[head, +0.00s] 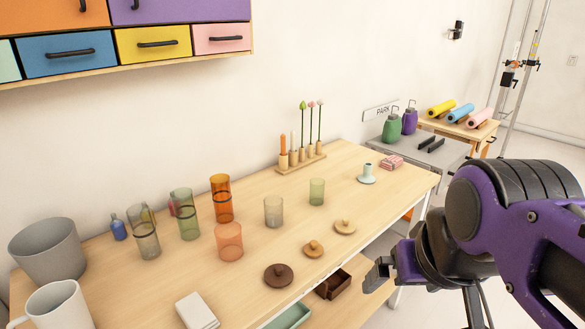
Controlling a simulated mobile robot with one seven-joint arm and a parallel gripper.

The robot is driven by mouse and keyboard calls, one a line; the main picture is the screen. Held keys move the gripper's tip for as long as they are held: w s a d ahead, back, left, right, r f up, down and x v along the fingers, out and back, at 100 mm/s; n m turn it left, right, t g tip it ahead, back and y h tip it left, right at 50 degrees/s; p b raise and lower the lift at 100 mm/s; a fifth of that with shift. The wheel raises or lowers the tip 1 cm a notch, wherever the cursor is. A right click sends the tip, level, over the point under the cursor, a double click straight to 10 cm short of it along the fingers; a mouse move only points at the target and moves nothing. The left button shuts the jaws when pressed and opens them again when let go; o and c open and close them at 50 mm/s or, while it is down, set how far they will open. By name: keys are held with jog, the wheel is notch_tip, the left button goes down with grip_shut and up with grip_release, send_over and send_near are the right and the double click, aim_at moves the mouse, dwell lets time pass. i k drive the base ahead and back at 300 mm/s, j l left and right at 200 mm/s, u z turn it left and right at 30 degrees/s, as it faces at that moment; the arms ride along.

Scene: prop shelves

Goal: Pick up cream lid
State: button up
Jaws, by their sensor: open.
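The cream lid (345,229) is a pale, flat round lid with a small knob. It lies knob up on the light wood table (372,215), near the front edge towards the right. A tan lid (313,250) and a dark brown lid (278,276) lie in a row to its left. My gripper (374,274) is open, with nothing seen in it. It shows below and right of the cream lid in the picture, beyond the table's front edge and apart from the lid. My gripper is seen partly from the side.
Glass cups, including a clear one (274,212) and a green one (317,191), stand behind the lids. A pale green candle holder (367,174) and a pink stack (391,163) are farther right. A brown open box (333,284) lies below the table edge.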

aim_at(345, 225)
jog(key=u, duration=0.55)
jog(key=i+l+u, duration=0.15)
jog(key=l+u, duration=0.65)
jog(key=l, duration=0.35)
jog(key=i+l+u, duration=0.1)
jog(key=l, duration=0.35)
